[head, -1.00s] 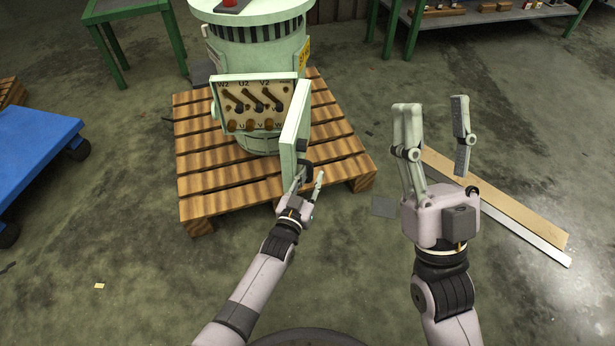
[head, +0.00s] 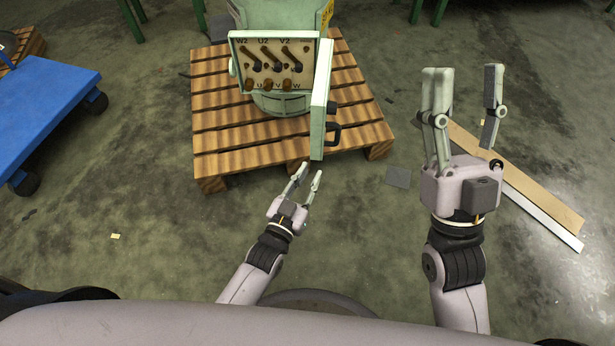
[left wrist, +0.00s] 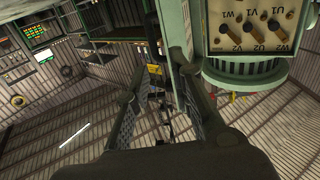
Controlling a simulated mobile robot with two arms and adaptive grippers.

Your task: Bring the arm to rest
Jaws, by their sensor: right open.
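My left gripper (head: 309,176) is in front of the pallet in the head view, below the open cover door (head: 321,100) of the green machine's terminal box. Its fingers are apart and nothing shows between them. It is clear of the door's black handle (head: 333,132). In the left wrist view the two dark fingers (left wrist: 158,112) are spread, with the terminal box (left wrist: 252,28) at the upper right. My right gripper (head: 465,95) is raised at the right of the head view, its fingers wide apart and empty.
The green machine (head: 285,104) stands on a wooden pallet (head: 220,140). A blue cart (head: 45,105) is at the left. Boards (head: 530,195) lie on the floor behind my right gripper. The floor between the pallet and the boards is mostly clear.

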